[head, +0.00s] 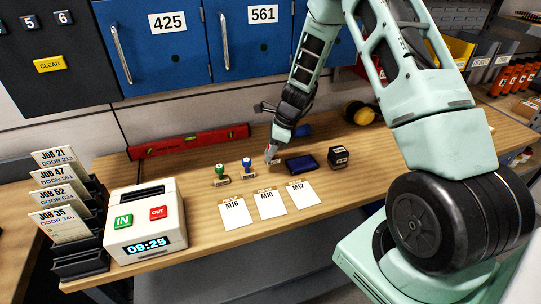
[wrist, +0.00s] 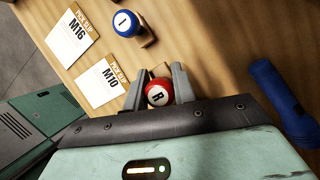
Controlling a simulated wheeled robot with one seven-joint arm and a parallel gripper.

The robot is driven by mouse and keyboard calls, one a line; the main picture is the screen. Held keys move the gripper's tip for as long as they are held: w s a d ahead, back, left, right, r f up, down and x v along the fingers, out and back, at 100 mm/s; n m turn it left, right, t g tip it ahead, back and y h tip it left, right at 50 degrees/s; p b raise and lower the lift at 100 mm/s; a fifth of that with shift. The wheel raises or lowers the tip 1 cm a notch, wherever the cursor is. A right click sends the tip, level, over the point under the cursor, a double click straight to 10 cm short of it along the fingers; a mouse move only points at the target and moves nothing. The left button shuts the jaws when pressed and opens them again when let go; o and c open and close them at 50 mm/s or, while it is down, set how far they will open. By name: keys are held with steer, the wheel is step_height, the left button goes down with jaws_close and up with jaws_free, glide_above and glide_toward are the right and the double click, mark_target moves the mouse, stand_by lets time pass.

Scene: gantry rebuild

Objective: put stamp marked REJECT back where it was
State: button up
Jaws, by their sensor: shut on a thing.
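My gripper (wrist: 157,88) is shut on the red-knobbed stamp (wrist: 158,93), whose knob top shows an R. The word REJECT itself is not readable. In the head view my gripper (head: 272,150) points down at the wooden bench, with the red stamp (head: 271,156) between its fingers. The stamp is at the right end of a row with a green-knobbed stamp (head: 220,171) and a blue-knobbed stamp (head: 247,165). The blue stamp, marked I, also shows in the wrist view (wrist: 125,23). I cannot tell whether the held stamp's base touches the bench.
A blue ink pad (head: 306,163) lies just right of my gripper, with a black block stamp (head: 339,155) beyond. Cards (head: 269,204) lie in front. A time clock (head: 146,222) stands left. A red level (head: 190,141) and a blue cylinder (wrist: 283,100) lie behind.

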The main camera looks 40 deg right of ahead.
steer(key=shift+f+p, duration=0.55)
steer(key=shift+f, duration=1.05)
steer(key=shift+f, duration=0.2)
steer(key=o, duration=0.8)
steer(key=shift+r, duration=0.15)
